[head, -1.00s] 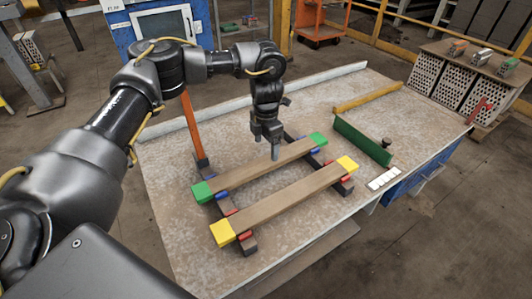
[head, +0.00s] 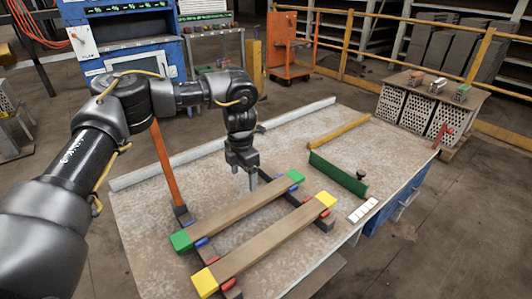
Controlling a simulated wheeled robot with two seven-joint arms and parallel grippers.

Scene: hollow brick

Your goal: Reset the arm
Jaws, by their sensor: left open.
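My left arm comes in from the left, and its gripper (head: 246,182) points down over the table. It is open and empty, and it appears near the far side of the green-ended wooden bar (head: 236,212). Whether its fingertips touch anything is hard to tell. A second wooden bar with yellow ends (head: 268,246) lies nearer, parallel to the first. Both bars lie across dark supports with red and blue blocks. My right gripper is not in view.
Hollow bricks (head: 414,108) stand at the right.

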